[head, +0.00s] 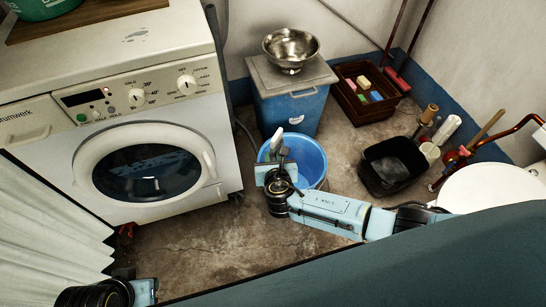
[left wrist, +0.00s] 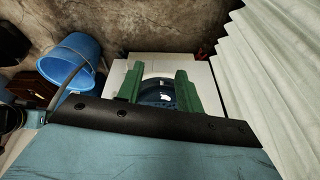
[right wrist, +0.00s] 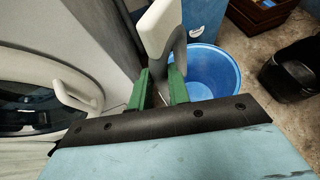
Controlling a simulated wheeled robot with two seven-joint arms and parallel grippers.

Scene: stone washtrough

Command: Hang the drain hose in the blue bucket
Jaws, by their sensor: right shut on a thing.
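The blue bucket (head: 308,158) stands on the floor to the right of the washing machine, and its open mouth shows in the right wrist view (right wrist: 212,70). My right gripper (head: 276,164) is at the bucket's near left side. My left gripper (left wrist: 159,90) is open and empty, facing the washing machine's front. The bucket also shows in the left wrist view (left wrist: 72,64).
The washing machine (head: 190,110) stands at the left, beside a white curtain (head: 45,225). Behind the bucket is a blue bin (head: 292,108) with a steel bowl (head: 291,47) on its lid. A black tub (head: 393,166) and brown crate (head: 347,101) are right of it. Floor in front is clear.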

